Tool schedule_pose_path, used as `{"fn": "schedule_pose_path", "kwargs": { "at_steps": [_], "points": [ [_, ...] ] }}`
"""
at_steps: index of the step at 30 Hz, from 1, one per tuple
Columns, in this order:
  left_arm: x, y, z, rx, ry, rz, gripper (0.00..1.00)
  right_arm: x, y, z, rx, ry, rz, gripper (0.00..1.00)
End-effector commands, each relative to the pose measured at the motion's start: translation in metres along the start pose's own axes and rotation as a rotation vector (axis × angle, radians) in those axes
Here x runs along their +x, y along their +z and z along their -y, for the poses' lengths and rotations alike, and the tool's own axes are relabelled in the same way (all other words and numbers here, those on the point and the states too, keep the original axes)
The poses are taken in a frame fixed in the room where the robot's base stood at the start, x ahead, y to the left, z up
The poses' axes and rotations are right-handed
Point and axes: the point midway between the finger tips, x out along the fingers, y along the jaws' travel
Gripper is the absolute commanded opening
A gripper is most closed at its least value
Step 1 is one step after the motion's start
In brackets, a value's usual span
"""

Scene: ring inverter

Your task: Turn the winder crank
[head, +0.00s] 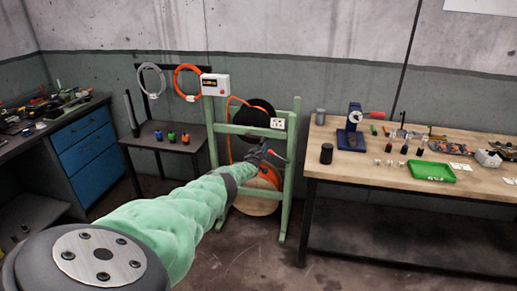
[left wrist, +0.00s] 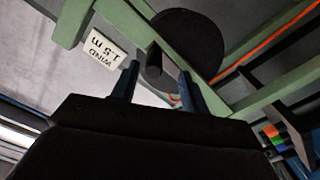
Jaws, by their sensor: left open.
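The winder is a green frame (head: 213,150) with a black round drum (head: 255,112) near its top and an orange reel (head: 268,176) low down. My left gripper (head: 270,154) is in front of the frame, below the drum. In the left wrist view, its two blue fingers (left wrist: 156,80) are apart. A dark cylindrical handle (left wrist: 153,60), apparently the crank grip, shows between the fingertips; contact cannot be told. The black disc (left wrist: 190,42) is behind it. My right gripper is not in view.
A wooden bench (head: 480,186) on the right holds a blue vise-like tool (head: 352,135) and a green tray (head: 432,172). A small dark table (head: 170,142) stands left of the winder. Floor before the winder is clear.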

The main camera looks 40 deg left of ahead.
Motion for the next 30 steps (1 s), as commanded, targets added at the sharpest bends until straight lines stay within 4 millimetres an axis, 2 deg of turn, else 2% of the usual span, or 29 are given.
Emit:
{"fn": "schedule_pose_path", "kwargs": {
  "at_steps": [12,23,26,29,30],
  "points": [
    [-0.011,-0.001,0.0,0.001,0.0,0.0,0.45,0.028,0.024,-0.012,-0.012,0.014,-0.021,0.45],
    [-0.012,-0.001,0.001,0.001,-0.001,-0.001,0.45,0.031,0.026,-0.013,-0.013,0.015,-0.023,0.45],
    [-0.013,0.003,0.001,-0.009,-0.001,0.002,0.28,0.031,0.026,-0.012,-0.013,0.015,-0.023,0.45],
    [-0.023,0.027,0.001,-0.076,-0.007,0.017,0.08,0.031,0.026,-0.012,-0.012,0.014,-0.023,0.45],
    [-0.029,0.043,0.0,-0.13,-0.012,0.026,0.0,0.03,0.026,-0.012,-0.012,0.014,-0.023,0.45]
  ]
}}
